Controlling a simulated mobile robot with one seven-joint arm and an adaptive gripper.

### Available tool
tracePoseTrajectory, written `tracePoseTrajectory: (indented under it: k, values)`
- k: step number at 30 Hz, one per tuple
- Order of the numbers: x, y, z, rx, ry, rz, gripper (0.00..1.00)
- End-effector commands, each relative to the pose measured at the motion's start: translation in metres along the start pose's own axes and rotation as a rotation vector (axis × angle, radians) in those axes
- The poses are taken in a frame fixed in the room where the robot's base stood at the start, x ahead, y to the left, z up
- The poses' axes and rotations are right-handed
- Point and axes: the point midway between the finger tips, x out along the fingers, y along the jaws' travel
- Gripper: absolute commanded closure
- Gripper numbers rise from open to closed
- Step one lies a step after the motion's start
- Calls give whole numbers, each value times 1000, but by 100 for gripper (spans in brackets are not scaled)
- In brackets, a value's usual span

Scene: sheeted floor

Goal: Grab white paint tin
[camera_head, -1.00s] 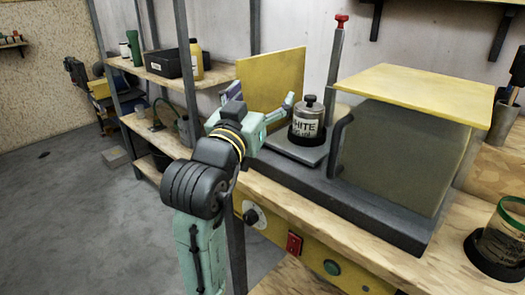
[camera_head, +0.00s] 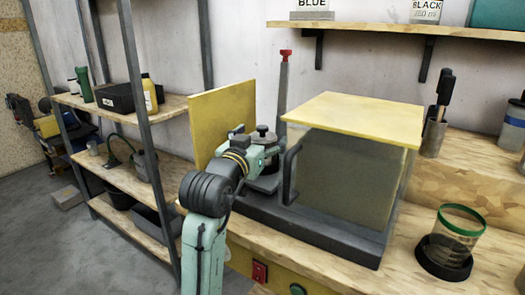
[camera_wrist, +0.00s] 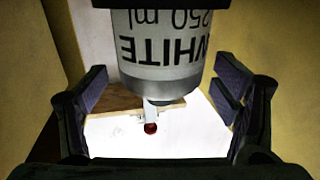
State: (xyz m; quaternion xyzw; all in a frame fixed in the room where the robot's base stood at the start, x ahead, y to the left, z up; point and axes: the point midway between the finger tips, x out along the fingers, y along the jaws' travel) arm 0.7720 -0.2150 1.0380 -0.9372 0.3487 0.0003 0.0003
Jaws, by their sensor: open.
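The white paint tin (camera_head: 264,137) stands upright on the small grey plate of the bench machine, its dark lid and knob showing in the head view. My gripper (camera_head: 262,146) is in front of it and hides much of its body. In the wrist view the tin (camera_wrist: 160,50) appears upside down, with its "WHITE 250 ml" label readable. My gripper (camera_wrist: 162,88) is open there, one finger on each side of the tin. I see gaps between the fingers and the tin.
A yellow panel (camera_head: 220,118) stands to the left of the tin. A grey post with a red top (camera_head: 284,85) rises behind. A green-rimmed cup (camera_head: 455,235) stands at the right.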

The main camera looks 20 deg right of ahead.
Motion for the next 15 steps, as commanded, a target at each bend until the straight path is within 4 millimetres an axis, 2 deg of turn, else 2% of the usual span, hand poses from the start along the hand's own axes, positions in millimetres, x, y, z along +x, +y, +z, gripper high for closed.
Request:
tracePoseTrajectory:
  k: [3,10,15]
  values:
    - [9,0,0,0,-1,0,18]
    - [10,0,1,0,1,-1,18]
    - [10,0,0,0,0,-1,30]
